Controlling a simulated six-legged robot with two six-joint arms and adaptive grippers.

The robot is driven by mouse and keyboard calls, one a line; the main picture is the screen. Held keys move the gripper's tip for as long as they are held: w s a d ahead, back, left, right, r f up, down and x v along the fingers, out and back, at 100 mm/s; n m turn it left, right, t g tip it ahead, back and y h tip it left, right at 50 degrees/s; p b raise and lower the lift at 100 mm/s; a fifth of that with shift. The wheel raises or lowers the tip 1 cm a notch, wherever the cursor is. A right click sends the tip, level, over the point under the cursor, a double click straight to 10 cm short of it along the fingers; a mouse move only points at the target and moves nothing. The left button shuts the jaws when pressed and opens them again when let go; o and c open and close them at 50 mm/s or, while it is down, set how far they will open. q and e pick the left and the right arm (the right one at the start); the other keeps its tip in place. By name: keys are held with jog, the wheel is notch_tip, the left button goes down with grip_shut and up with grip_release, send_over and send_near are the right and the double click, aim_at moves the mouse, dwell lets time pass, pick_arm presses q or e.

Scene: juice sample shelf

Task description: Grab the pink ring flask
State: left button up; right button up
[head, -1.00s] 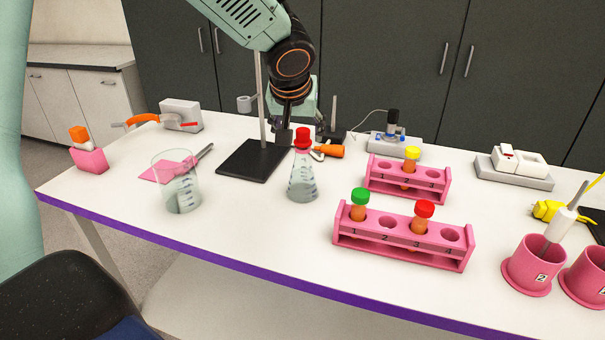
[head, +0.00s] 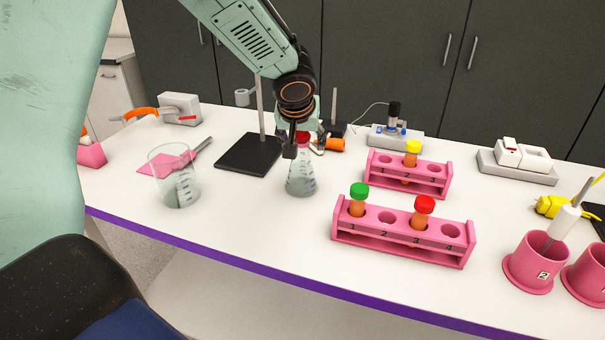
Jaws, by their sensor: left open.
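A clear conical flask (head: 301,183) with a red cap stands upright on the white table near the middle; I cannot make out a pink ring on it. My left gripper (head: 303,146) comes down from above at the flask's neck and is open. One dark finger hangs in front of the neck and partly hides it and the cap. The other finger shows poorly, so I cannot tell whether the fingers touch the flask. My right gripper is not in view.
A stand with a black base (head: 250,156) and upright rod is close on the left. A glass beaker (head: 172,182) stands farther left. A pink tube rack (head: 402,244) is at front right, another pink rack (head: 410,183) behind it. An orange-handled tool (head: 331,144) lies behind the flask.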

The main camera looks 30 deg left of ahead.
pick_arm(q)
jog(key=shift+s+a+r, duration=0.1)
jog(key=shift+s+a, duration=0.05)
jog(key=shift+s, duration=0.05)
jog(key=shift+w, duration=0.3)
jog(key=c, duration=0.6)
jog(key=shift+s, duration=0.2)
jog(key=c, duration=0.4)
jog(key=shift+w, duration=0.2)
grip_shut()
jog(key=shift+s, duration=0.1)
